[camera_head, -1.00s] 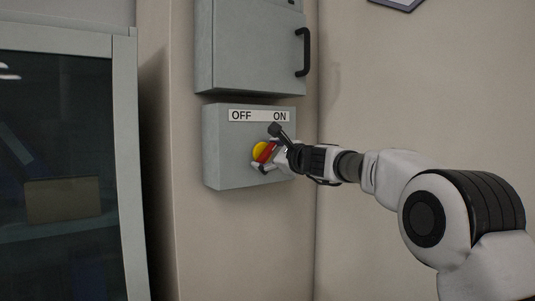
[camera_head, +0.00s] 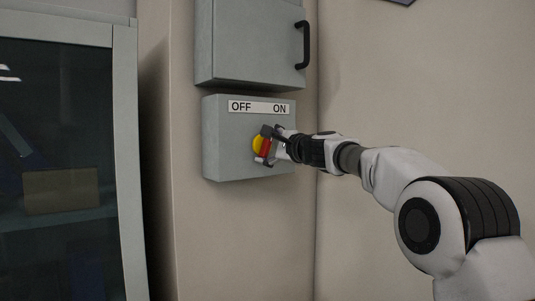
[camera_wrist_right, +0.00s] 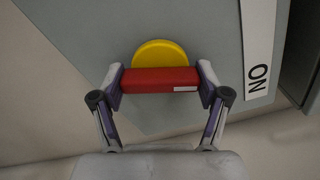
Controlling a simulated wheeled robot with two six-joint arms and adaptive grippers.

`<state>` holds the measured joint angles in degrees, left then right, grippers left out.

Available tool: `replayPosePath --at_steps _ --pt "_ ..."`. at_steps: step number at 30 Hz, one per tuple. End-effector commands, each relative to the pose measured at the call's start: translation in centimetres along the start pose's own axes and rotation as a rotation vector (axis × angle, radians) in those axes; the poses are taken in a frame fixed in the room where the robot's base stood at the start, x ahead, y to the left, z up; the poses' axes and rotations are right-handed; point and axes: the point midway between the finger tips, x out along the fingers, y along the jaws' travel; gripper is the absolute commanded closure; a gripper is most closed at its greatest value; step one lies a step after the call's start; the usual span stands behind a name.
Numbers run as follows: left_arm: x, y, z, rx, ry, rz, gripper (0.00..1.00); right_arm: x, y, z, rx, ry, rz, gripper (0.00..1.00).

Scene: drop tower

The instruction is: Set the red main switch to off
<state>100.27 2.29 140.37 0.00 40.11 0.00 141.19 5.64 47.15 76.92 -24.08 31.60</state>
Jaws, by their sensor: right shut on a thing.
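The red switch handle (camera_head: 265,148) sits on a yellow disc (camera_head: 257,143) on the front of a grey box (camera_head: 225,162). A white label strip (camera_head: 259,108) above it reads OFF at left and ON at right. The handle stands nearly upright, leaning slightly right at the top. My right gripper (camera_head: 266,146) is shut on it. In the right wrist view, the fingers (camera_wrist_right: 161,82) hold the two ends of the red handle (camera_wrist_right: 150,80), with the yellow disc (camera_wrist_right: 160,51) behind. A white mark shows near the handle's right end there. My left gripper is out of view.
A grey cabinet (camera_head: 247,45) with a black handle (camera_head: 302,46) hangs just above the switch box. A dark glass-fronted cabinet (camera_head: 60,130) stands at the left.

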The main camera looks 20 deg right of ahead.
Motion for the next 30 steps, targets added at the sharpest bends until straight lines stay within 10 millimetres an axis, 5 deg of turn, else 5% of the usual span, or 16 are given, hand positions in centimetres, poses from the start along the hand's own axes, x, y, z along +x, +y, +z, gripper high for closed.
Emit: replayPosePath --at_steps 30 --pt "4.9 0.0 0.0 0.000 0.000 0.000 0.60 0.1 0.5 -0.1 -0.946 -0.003 0.005 0.60"
